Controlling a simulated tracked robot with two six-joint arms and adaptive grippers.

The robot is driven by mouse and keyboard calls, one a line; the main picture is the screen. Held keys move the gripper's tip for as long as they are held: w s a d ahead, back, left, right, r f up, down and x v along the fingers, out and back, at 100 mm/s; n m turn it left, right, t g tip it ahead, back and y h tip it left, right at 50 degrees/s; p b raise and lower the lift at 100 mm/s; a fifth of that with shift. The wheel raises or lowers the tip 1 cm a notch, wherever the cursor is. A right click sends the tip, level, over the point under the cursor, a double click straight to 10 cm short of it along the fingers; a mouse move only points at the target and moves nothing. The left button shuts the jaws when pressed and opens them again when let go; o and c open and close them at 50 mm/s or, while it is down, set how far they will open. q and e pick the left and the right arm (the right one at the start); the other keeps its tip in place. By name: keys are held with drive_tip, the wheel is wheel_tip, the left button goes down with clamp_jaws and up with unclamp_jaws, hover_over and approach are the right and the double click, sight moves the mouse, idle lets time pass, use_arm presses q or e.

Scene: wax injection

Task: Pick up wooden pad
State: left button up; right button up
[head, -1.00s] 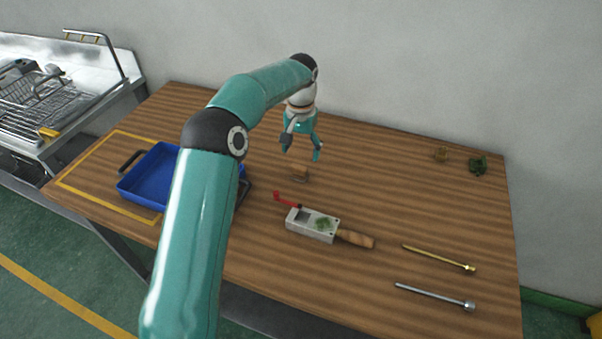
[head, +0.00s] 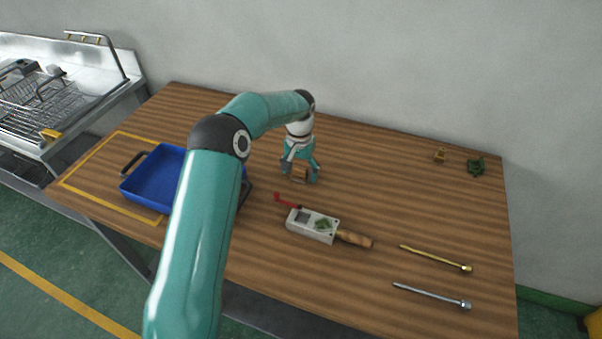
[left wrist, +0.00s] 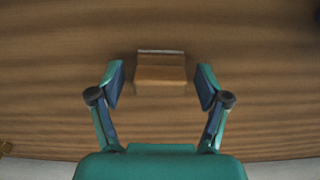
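The wooden pad (head: 300,174) is a small brown block on the wooden table. In the left wrist view the pad (left wrist: 161,71) lies between and slightly beyond the two fingertips. My left gripper (head: 300,176) is lowered around the pad, with a finger on either side. In the left wrist view the left gripper (left wrist: 160,88) is open, with a gap between each finger and the pad. My right gripper is not in view.
A blue tray (head: 131,186) with dark handles stands at the left. A grey tool (head: 312,226) with a wooden handle and a red part (head: 287,200) lies near the pad. A brass rod (head: 435,257) and a silver rod (head: 431,296) lie at the right. Small brass (head: 439,155) and green (head: 476,167) items sit behind.

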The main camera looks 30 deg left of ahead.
use_arm(q)
drive_tip(key=c, duration=0.9)
drive_tip(key=shift+r, duration=0.2)
drive_tip(key=shift+c, duration=0.2)
drive_tip(key=shift+r, duration=0.65)
wheel_tip(320, 180, up, 10)
drive_tip(key=shift+w+f+b, duration=0.1)
drive_tip(key=shift+f+b, duration=0.1)
drive_tip(key=shift+b, duration=0.2)
wheel_tip(320, 180, up, 7)
drive_tip(key=p, duration=0.2)
hover_over(300, 167)
drive_tip(key=shift+r, duration=0.95)
